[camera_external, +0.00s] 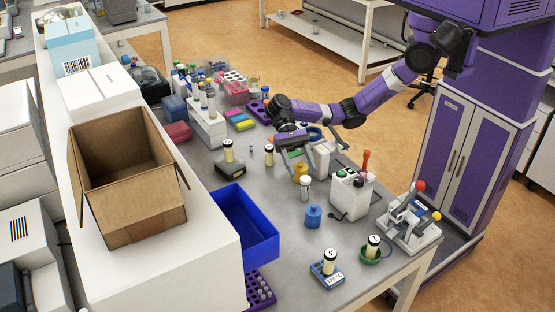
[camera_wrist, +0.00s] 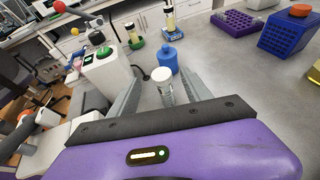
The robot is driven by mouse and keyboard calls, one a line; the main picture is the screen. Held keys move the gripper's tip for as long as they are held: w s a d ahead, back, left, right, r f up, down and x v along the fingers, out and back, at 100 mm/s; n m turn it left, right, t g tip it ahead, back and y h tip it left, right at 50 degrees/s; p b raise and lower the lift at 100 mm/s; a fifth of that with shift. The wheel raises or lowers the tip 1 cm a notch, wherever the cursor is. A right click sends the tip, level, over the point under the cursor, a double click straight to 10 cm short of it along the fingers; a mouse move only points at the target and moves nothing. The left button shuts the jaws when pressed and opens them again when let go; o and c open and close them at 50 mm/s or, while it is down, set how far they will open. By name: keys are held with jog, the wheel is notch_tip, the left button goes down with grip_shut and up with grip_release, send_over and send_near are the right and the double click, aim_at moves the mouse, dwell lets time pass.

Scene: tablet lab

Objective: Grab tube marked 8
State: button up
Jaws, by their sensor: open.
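No number 8 is legible on any tube. The caps of the last two carry marks too small to read surely. A clear white-capped tube (camera_external: 305,188) stands upright on the table; it also shows in the wrist view (camera_wrist: 166,93). My gripper (camera_external: 309,171) is open above it. In the wrist view my gripper's fingers (camera_wrist: 162,78) lie either side of this tube, with gaps visible.
A blue bottle (camera_external: 313,217) stands just beyond the clear tube. A white button box (camera_external: 350,196) is close on the right, with a lever device (camera_external: 410,226) beyond. A blue bin (camera_external: 248,228) stands left.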

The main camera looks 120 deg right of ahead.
aim_at(305, 177)
jog(key=p+x, duration=0.1)
jog(key=x, duration=0.3)
jog(key=shift+w+a+p, duration=0.1)
jog(key=shift+a+p, duration=0.05)
jog(key=shift+p, duration=0.25)
jog(key=shift+a+f, duration=0.1)
jog(key=shift+f, duration=0.1)
grip_shut()
